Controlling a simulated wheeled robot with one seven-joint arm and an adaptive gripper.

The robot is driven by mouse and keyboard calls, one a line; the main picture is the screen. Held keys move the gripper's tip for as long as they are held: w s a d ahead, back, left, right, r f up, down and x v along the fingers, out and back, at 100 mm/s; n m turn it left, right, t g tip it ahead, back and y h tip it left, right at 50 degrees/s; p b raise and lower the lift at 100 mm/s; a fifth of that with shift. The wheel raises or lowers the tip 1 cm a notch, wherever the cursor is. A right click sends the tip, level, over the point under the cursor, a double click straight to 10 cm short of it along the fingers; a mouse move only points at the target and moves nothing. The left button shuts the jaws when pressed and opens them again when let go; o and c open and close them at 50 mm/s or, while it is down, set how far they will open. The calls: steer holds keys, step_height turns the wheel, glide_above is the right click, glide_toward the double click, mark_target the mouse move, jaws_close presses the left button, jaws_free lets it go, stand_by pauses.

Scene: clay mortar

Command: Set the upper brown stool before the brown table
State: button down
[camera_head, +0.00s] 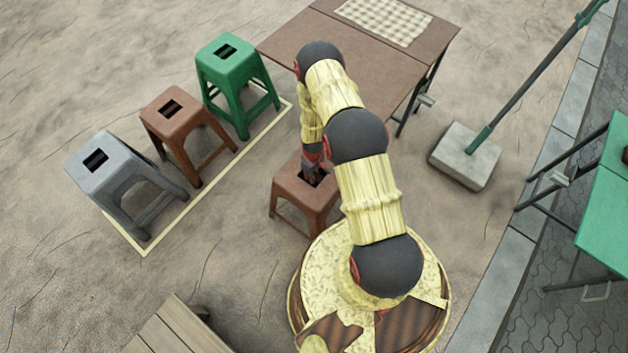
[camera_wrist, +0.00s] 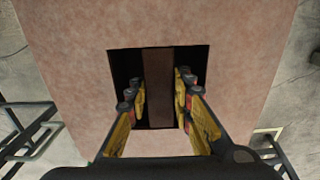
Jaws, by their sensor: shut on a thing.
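The brown stool (camera_head: 298,197) stands upright in front of the brown table (camera_head: 365,62), on the table's near side. My gripper (camera_head: 313,172) reaches down into the slot in its seat. In the wrist view the pinkish-brown seat (camera_wrist: 75,45) fills the middle. A dark bar (camera_wrist: 158,90) crosses the slot, and my gripper (camera_wrist: 160,100) has one finger on each side of it, shut on it. My arm covers the right part of this stool. I cannot tell if its feet touch the ground.
A grey stool (camera_head: 122,173), another brown stool (camera_head: 178,122) and a green stool (camera_head: 231,75) stand in a row at left beside a yellow line (camera_head: 200,196). A pole on a concrete base (camera_head: 465,157) and a green table (camera_head: 608,215) are at right. Sand between is clear.

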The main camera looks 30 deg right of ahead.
steer(key=shift+d+f+b, duration=0.2)
steer(key=shift+f+b, duration=0.35)
steer(key=shift+f, duration=1.35)
steer(key=c, duration=1.6)
jaws_free()
steer(key=shift+s, duration=0.15)
steer(key=shift+o, duration=0.2)
